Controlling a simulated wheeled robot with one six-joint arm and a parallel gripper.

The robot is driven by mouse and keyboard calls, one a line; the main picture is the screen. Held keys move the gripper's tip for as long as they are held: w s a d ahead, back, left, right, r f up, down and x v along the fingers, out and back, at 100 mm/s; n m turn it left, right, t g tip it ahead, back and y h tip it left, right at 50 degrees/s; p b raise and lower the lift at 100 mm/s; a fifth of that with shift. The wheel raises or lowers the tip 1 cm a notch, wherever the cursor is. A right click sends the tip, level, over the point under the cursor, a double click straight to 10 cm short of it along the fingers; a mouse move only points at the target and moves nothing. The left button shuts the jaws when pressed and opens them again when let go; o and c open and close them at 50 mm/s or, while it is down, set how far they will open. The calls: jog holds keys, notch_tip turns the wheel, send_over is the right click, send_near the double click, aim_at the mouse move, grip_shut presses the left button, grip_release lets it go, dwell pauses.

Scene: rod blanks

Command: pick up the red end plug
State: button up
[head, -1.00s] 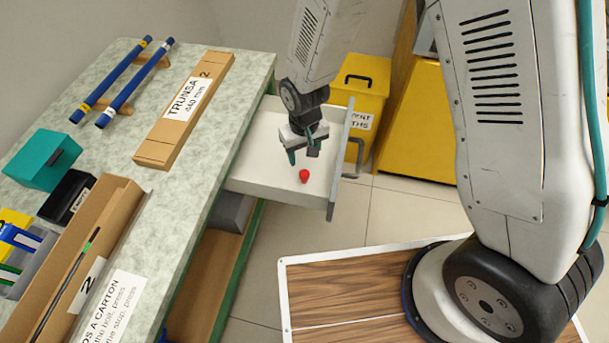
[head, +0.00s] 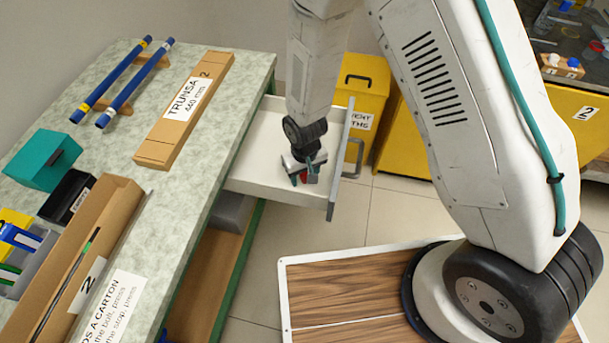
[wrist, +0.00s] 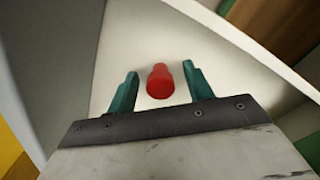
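The red end plug (wrist: 160,82) lies on the white floor of the open drawer (head: 258,158). In the wrist view it sits between the two teal fingers of my gripper (wrist: 161,88), with a gap on each side. My gripper is open and low in the drawer. In the head view my gripper (head: 304,178) is over the plug, and only a little red (head: 304,176) shows between the fingers.
The drawer's grey front (head: 341,160) and side walls stand close around my gripper. The green-topped bench (head: 200,150) is to the left, with a long carton (head: 160,152) on it. A yellow bin (head: 365,75) stands behind the drawer.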

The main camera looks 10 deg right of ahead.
jog(key=c, duration=0.9)
jog(key=shift+r, duration=0.1)
